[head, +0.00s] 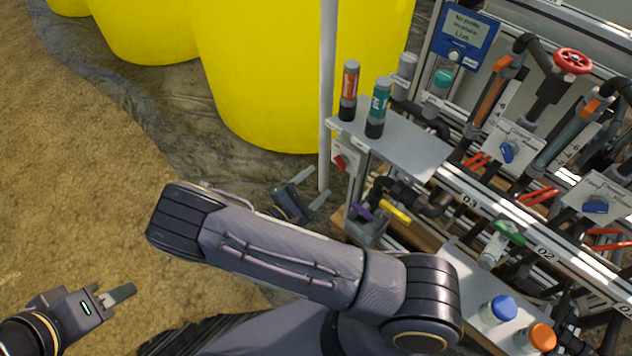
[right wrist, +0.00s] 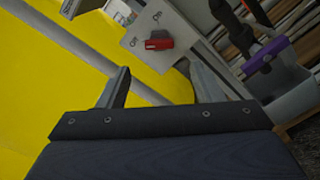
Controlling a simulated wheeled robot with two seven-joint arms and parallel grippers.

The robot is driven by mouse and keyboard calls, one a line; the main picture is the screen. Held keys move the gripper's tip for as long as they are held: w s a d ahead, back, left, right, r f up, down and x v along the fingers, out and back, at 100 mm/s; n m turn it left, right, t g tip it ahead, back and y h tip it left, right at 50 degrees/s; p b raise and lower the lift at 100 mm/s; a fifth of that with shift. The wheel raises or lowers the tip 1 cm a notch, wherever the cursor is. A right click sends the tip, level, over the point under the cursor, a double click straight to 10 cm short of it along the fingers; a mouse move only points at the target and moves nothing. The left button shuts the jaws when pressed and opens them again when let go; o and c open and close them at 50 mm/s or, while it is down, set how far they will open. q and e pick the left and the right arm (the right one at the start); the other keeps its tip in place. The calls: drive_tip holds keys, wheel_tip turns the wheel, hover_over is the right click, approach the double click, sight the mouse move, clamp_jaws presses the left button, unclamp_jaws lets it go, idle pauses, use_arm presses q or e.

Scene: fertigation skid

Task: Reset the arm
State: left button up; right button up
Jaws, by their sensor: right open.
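My right arm crosses the lower middle of the head view. Its gripper (head: 316,184) is open and empty, left of the skid's lower frame. In the right wrist view the two fingers (right wrist: 160,84) stand wide apart with nothing between them. A red rotary knob (right wrist: 159,44) on a grey switch plate lies beyond the fingers; it also shows in the head view (head: 340,162). My left gripper (head: 124,292) is at the lower left above the brown ground, apart from everything. Its fingers are seen nearly edge-on, so its opening is unclear.
A purple handle (head: 362,211) and a yellow handle (head: 397,210) are right of my right gripper. A grey shelf (head: 415,145) carries two labelled cylinders. A pole (head: 328,80) and yellow tanks (head: 260,70) stand behind. Blue-capped (head: 499,309) and orange-capped (head: 538,338) bottles are lower right. Left ground is clear.

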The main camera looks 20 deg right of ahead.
drive_tip(key=shift+r, duration=0.1)
drive_tip(key=s+d+r+m+g+y, duration=0.3)
drive_tip(key=s+r+m+g+y, duration=0.4)
drive_tip(key=s+m+g+y, duration=0.25)
drive_tip(key=s+a+r+m+t+y, duration=0.1)
drive_tip(key=s+r+m+t+y, duration=0.3)
drive_tip(key=r, duration=0.4)
drive_tip(key=s+a+r+m+t+y, duration=0.2)
drive_tip(key=s+r+t+y, duration=0.2)
drive_tip(key=s+r+y, duration=0.3)
wheel_tip(320, 180, up, 25)
drive_tip(key=w+p, duration=0.1)
drive_tip(key=p, duration=2.3)
drive_tip(key=shift+d+p, duration=0.2)
drive_tip(key=shift+p, duration=0.15)
drive_tip(key=shift+w, duration=0.1)
